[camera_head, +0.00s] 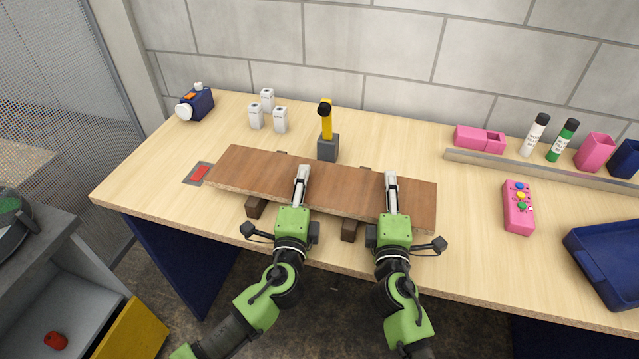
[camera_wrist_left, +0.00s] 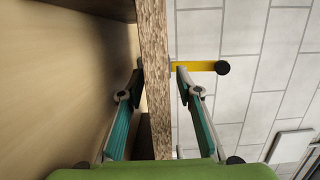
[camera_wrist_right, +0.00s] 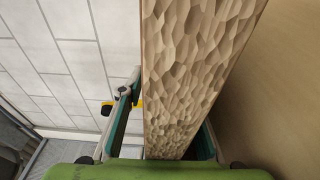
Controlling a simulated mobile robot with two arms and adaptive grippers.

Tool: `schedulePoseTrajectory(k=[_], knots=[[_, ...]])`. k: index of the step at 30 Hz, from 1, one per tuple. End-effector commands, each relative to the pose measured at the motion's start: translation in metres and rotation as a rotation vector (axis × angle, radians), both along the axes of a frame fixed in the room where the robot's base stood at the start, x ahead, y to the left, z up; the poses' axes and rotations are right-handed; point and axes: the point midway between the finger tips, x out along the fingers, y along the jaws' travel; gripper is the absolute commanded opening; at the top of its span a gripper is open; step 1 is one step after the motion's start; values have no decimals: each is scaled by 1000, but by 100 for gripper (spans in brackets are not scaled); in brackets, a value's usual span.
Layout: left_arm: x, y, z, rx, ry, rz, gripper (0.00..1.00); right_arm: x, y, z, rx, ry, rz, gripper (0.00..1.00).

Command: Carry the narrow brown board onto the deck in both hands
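The narrow brown board (camera_head: 335,190) lies crosswise near the table's front, over dark brown support blocks (camera_head: 256,207). I cannot tell whether it rests on them or is just above. My left gripper (camera_head: 301,180) and right gripper (camera_head: 391,188) reach it from the front, each with one finger over its top. In the left wrist view the board's edge (camera_wrist_left: 155,60) runs between the fingers, with a thin gap beside the right-hand one. In the right wrist view the rough edge (camera_wrist_right: 195,70) hides most of one finger. Firm grip is unclear for both.
A grey block with a yellow post (camera_head: 327,145) stands just behind the board. White bottles (camera_head: 267,112) and a blue container (camera_head: 195,104) are at the back left. A red-marked plate (camera_head: 199,173) lies by the board's left end. A pink control box (camera_head: 518,207) and blue tray (camera_head: 610,255) are at right.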

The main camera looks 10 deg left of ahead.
Motion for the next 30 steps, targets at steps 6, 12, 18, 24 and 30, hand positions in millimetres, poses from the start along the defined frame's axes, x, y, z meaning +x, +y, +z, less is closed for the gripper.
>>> schedulePoseTrajectory(k=[6, 12, 18, 24, 30], knots=[[0, 0, 0, 0, 0, 0, 32, 0, 0, 0, 0, 1, 0, 32], [0, 0, 0, 0, 0, 0, 0, 0, 0, 0, 0, 1, 0, 0], [0, 0, 0, 1, 0, 0, 0, 0, 0, 0, 0, 1, 0, 0], [1, 0, 3, 0, -3, 0, 0, 0, 0, 3, 0, -3, 1, 0], [1, 0, 10, 1, -3, 0, 0, 0, 0, 10, 1, -3, 1, 0]])
